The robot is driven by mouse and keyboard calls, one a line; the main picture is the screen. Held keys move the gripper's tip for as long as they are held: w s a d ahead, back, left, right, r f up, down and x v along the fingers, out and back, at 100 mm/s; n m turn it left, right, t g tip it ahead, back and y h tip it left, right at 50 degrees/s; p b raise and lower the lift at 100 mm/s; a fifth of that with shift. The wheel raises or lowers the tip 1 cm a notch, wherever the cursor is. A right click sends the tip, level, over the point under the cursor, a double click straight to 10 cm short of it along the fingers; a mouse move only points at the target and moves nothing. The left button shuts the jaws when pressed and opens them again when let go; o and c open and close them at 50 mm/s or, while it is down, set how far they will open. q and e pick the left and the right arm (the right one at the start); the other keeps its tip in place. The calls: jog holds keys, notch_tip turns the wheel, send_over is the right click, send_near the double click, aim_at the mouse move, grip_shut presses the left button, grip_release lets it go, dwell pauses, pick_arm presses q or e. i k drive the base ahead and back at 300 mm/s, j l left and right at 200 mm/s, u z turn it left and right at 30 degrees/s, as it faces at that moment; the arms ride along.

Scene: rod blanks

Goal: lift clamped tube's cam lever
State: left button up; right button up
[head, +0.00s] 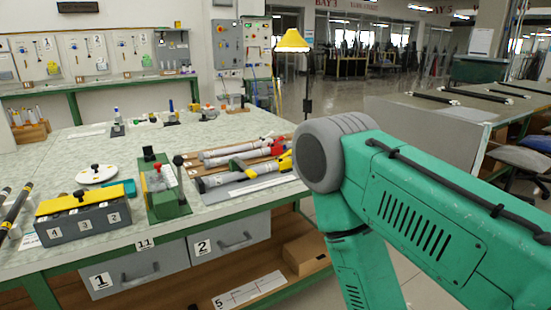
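Several grey tubes lie side by side on brown and pale boards at the right part of the bench. I cannot tell which tube is clamped or exactly how the levers sit. My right arm comes in from the right and bends down out of the picture, so its gripper is hidden. My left gripper is not in view.
A green fixture with a red knob (157,172) stands left of the tubes. A grey numbered box with a yellow top (88,221) is further left. Drawers (231,239) sit under the bench top (217,208). Small stands (172,113) stand behind.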

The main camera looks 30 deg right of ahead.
aim_at(288, 153)
jog(key=z, duration=0.9)
jog(key=i+l+u, duration=0.15)
jog(key=u, duration=0.25)
jog(key=i+l+u, duration=0.15)
jog(key=u, duration=0.25)
jog(key=i+l+u, duration=0.1)
jog(key=l+u, duration=0.3)
jog(key=i+l, duration=0.15)
jog(key=l, duration=0.25)
jog(key=i+l+u, duration=0.15)
jog(key=l, duration=0.7)
jog(key=i+l+u, duration=0.1)
jog(key=l, duration=0.35)
jog(key=i, duration=0.1)
